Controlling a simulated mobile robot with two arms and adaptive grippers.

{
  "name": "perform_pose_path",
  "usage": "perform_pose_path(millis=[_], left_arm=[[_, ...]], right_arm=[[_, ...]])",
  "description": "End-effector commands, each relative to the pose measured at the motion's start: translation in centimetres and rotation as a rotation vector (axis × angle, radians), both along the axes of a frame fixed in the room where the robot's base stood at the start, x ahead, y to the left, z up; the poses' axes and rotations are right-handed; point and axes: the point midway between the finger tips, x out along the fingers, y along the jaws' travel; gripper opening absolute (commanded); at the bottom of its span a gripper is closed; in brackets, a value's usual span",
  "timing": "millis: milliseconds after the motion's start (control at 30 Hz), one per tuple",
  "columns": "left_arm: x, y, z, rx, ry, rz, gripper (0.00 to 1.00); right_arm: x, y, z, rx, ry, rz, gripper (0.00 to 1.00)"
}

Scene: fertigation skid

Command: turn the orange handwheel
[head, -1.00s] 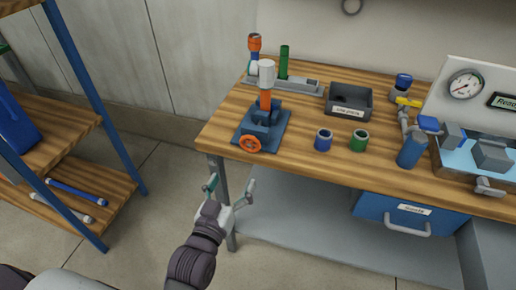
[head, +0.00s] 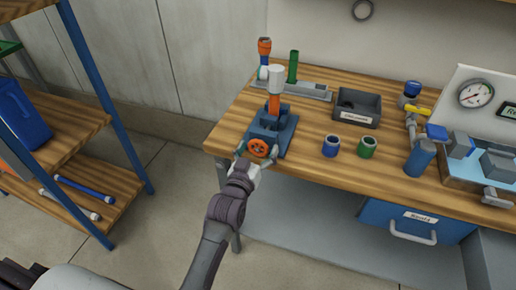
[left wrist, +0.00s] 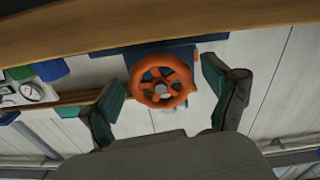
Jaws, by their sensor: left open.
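The orange handwheel (head: 258,148) is on the front of a blue vise-like fixture (head: 283,138) at the bench's front left edge. An orange tube with a white top (head: 275,88) stands upright in the fixture. My left gripper (head: 257,155) is open at the handwheel, with one finger on either side of it. In the left wrist view the handwheel (left wrist: 161,81) sits between the spread green-padded fingers (left wrist: 165,92), with a gap on both sides. My right gripper is not in view.
The wooden bench (head: 325,175) also holds a blue ring (head: 331,146), a green ring (head: 367,147), a dark tray (head: 356,108) and a rack (head: 305,90) behind the fixture. A gauge panel (head: 477,95) stands at the right. A blue-framed shelf (head: 95,120) is at the left.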

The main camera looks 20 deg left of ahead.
Motion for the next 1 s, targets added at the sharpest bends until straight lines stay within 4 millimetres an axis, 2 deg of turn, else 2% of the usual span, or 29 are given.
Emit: perform_pose_path(millis=[167,500,533,767,1000], left_arm=[[0.0,0.0,0.0,0.0,0.0,0.0,0.86],[0.0,0.0,0.0,0.0,0.0,0.0,0.3],[0.0,0.0,0.0,0.0,0.0,0.0,0.27],[0.0,0.0,0.1,0.023,-0.001,0.0,0.27],[0.0,0.0,0.2,0.138,-0.004,0.0,0.27]], right_arm=[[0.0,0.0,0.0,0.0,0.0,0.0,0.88],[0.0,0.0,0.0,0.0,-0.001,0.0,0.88],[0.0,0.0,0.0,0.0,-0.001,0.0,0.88],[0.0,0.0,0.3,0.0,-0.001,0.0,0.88],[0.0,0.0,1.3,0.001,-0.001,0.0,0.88]])
